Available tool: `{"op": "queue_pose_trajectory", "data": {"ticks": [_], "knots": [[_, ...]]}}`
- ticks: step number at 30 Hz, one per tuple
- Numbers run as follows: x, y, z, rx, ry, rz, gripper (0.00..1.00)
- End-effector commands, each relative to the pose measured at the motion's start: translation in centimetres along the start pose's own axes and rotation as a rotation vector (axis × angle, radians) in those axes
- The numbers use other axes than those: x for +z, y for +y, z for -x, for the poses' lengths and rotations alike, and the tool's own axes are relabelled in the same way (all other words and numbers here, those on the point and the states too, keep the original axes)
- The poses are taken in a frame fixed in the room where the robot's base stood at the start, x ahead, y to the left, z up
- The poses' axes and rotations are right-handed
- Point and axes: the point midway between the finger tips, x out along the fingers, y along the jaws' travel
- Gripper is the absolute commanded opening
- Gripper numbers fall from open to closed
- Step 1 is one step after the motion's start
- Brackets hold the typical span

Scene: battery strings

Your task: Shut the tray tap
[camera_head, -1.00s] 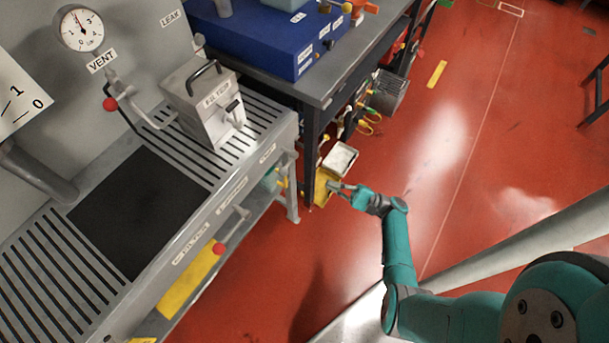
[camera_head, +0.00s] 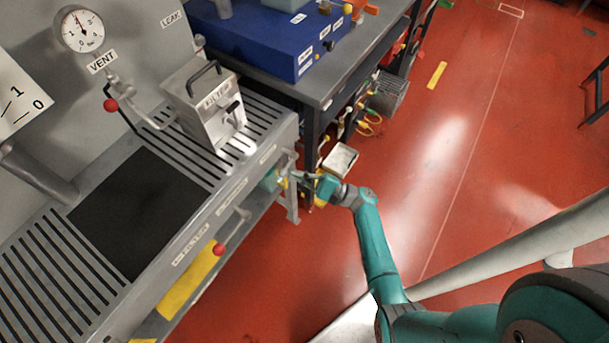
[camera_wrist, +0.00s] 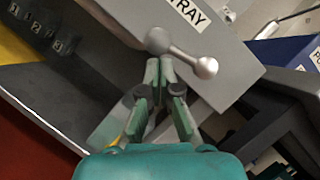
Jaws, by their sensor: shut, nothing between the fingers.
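The tray tap shows in the wrist view as a silver lever (camera_wrist: 184,54) with a round knob at each end. It sits on a grey panel under a label of which "RAY" can be read. The lever slants down to the right. My gripper (camera_wrist: 161,70) is shut and empty, its tips just below the lever's left knob; I cannot tell whether they touch it. In the head view my gripper (camera_head: 300,178) is at the right end of the bench front (camera_head: 232,200), and the tap cannot be made out there.
Another lever with a red ball (camera_head: 219,249) sticks out lower along the bench front. A blue box (camera_head: 270,35) stands on a dark table to the right, with a small tray (camera_head: 341,158) below it.

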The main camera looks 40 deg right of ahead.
Motion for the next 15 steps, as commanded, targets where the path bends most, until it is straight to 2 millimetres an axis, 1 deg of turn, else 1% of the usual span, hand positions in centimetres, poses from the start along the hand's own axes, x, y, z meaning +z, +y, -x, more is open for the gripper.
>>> {"op": "queue_pose_trajectory", "data": {"ticks": [12,15], "knots": [[0.28,-0.02,-0.23,-0.002,0.000,-0.002,0.00],[0.55,0.11,-0.35,-0.025,0.000,-0.049,0.00]]}}
